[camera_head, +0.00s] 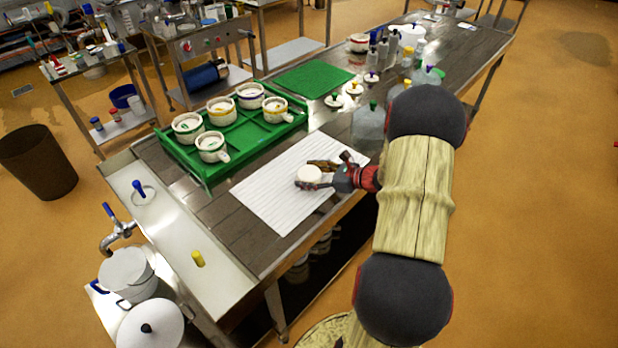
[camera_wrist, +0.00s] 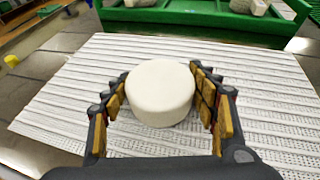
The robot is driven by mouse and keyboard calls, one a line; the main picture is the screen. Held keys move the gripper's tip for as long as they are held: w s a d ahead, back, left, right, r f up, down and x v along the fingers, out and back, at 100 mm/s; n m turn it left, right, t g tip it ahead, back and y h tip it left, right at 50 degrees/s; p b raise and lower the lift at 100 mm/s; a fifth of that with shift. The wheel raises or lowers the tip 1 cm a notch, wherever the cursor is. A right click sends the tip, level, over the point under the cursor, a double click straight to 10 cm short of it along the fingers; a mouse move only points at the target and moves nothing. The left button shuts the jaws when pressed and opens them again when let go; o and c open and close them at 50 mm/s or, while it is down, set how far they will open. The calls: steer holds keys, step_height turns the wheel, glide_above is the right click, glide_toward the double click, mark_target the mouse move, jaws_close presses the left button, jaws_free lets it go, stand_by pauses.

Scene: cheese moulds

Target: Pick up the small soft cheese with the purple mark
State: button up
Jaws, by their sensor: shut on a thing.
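A small white round cheese (camera_wrist: 160,92) sits between the fingers of my gripper (camera_wrist: 163,100) in the wrist view. The head view also shows the cheese (camera_head: 309,174) at the end of my gripper (camera_head: 318,174), over the white ribbed mat (camera_head: 262,196). My gripper is shut on the cheese, one finger on each side. No purple mark shows on the faces of the cheese that I can see. I cannot tell whether the cheese touches the mat.
A green tray (camera_head: 205,178) with several white moulds stands behind the mat on the left. A green mat (camera_head: 312,78) lies farther back. The front of the ribbed mat is clear.

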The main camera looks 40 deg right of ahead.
mark_target(310, 174)
steer(key=shift+r, duration=0.15)
steer(key=shift+c, duration=0.2)
steer(key=shift+r, duration=0.25)
steer(key=r+p, duration=0.2)
steer(key=r, duration=0.1)
steer(key=shift+s+r, duration=0.25)
steer(key=shift+s, duration=0.1)
steer(key=s+a+r+p, duration=0.4)
steer(key=s+r, duration=0.4)
steer(key=s, duration=0.4)
steer(key=shift+s+a+r+p, duration=0.25)
steer(key=shift+a+r+p, duration=0.1)
